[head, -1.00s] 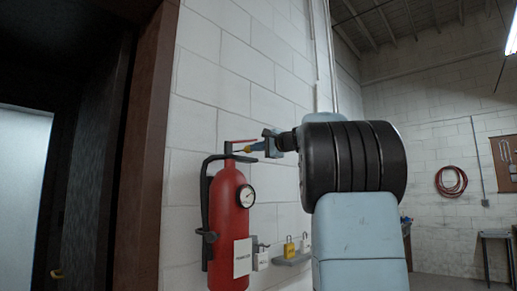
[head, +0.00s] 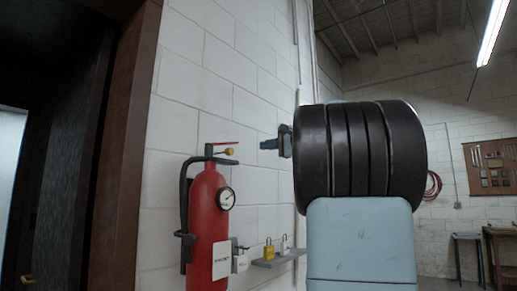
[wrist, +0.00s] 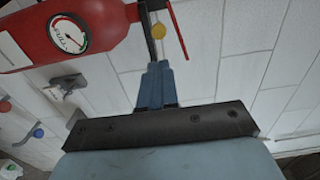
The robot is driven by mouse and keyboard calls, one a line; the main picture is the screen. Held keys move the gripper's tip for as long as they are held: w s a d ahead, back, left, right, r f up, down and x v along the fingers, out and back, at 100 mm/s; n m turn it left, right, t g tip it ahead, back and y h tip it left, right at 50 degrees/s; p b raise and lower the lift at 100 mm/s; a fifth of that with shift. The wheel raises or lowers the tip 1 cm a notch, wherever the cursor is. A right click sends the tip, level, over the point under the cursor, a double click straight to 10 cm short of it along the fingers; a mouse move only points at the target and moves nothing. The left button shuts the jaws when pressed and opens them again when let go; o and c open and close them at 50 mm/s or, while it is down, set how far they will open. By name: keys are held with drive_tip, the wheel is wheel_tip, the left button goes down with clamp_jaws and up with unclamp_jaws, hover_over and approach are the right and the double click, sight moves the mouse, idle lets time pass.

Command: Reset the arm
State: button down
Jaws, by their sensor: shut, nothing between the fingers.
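My gripper (head: 268,144) shows in the head view as a small blue tip left of my black wrist joint. It is at about the height of the extinguisher's top and to its right, apart from it. In the wrist view my gripper (wrist: 156,68) has its blue fingers together with nothing between them. The red fire extinguisher (head: 207,215) hangs on the white block wall, with a gauge, a red lever and a yellow round tag (head: 230,151) at its top. The extinguisher also shows in the wrist view (wrist: 95,18), the yellow tag (wrist: 158,31) just beyond the fingertips.
A small grey shelf (head: 279,258) with a yellow padlock (head: 268,250) is on the wall right of the extinguisher. A brown door frame (head: 122,150) stands at the left. A tool board (head: 490,166) and a workbench (head: 500,235) are at the far right.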

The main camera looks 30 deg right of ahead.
drive_tip(key=s+a+f+n+g+h, duration=0.1)
drive_tip(key=s+a+f+n+g, duration=0.25)
drive_tip(key=a+f, duration=0.65)
drive_tip(key=s+a+f+n+g, duration=0.2)
drive_tip(key=s+a+f+g, duration=0.25)
drive_tip(key=a+f, duration=0.55)
drive_tip(key=s+a+f+n+g+h, duration=0.1)
drive_tip(key=s+f+n, duration=0.3)
drive_tip(key=s+f, duration=0.4)
drive_tip(key=s+a+f+n+g+h, duration=0.2)
drive_tip(key=s+f, duration=0.7)
drive_tip(key=f, duration=0.8)
drive_tip(key=shift+s+a+f+n+h, duration=0.3)
drive_tip(key=shift+a+n+h, duration=0.4)
drive_tip(key=shift+n+h, duration=0.5)
